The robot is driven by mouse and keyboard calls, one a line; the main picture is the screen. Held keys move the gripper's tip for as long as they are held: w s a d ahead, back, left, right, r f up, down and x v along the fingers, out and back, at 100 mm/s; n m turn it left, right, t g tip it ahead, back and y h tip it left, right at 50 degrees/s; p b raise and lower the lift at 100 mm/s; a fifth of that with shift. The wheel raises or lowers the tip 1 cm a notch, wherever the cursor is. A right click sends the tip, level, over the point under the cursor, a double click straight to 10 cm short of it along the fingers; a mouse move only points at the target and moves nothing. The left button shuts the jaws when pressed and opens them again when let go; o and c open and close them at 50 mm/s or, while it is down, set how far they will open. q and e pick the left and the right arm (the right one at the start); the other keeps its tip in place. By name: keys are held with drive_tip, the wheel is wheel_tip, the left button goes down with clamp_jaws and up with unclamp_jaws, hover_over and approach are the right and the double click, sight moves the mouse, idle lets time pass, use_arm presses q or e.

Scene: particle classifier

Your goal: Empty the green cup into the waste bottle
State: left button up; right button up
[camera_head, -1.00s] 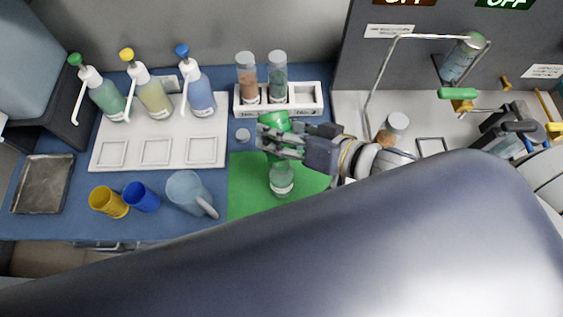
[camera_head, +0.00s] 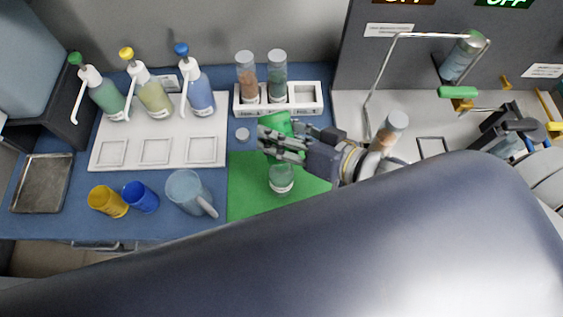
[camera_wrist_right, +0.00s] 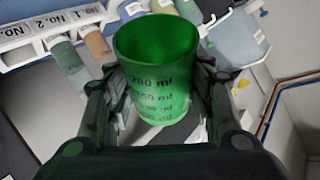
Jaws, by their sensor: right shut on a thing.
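The green cup (camera_head: 275,125) is held above the back of the green mat and looks tilted. My right gripper (camera_head: 262,142) is shut on it. In the right wrist view the green cup (camera_wrist_right: 157,75), with volume marks, sits between both fingers of the gripper (camera_wrist_right: 160,112); its mouth is in view and I see no contents. A clear bottle (camera_head: 281,180) with a pale label stands on the mat just in front of the gripper; I cannot tell whether it is the waste bottle. My left gripper is not in view.
A white rack (camera_head: 314,106) with two filled vials stands behind the cup. A clear jug (camera_head: 186,190), a blue cup (camera_head: 141,196) and a yellow cup (camera_head: 108,201) stand to the left. Several pump bottles stand on a white tray (camera_head: 205,150). My arm covers the front.

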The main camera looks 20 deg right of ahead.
drive_tip(key=shift+w, duration=0.15)
drive_tip(key=shift+s, duration=0.3)
drive_tip(key=shift+t, duration=0.3)
drive_tip(key=shift+w, duration=0.2)
drive_tip(key=shift+s+r+b, duration=0.1)
drive_tip(key=shift+s+b, duration=0.25)
drive_tip(key=shift+w, duration=0.3)
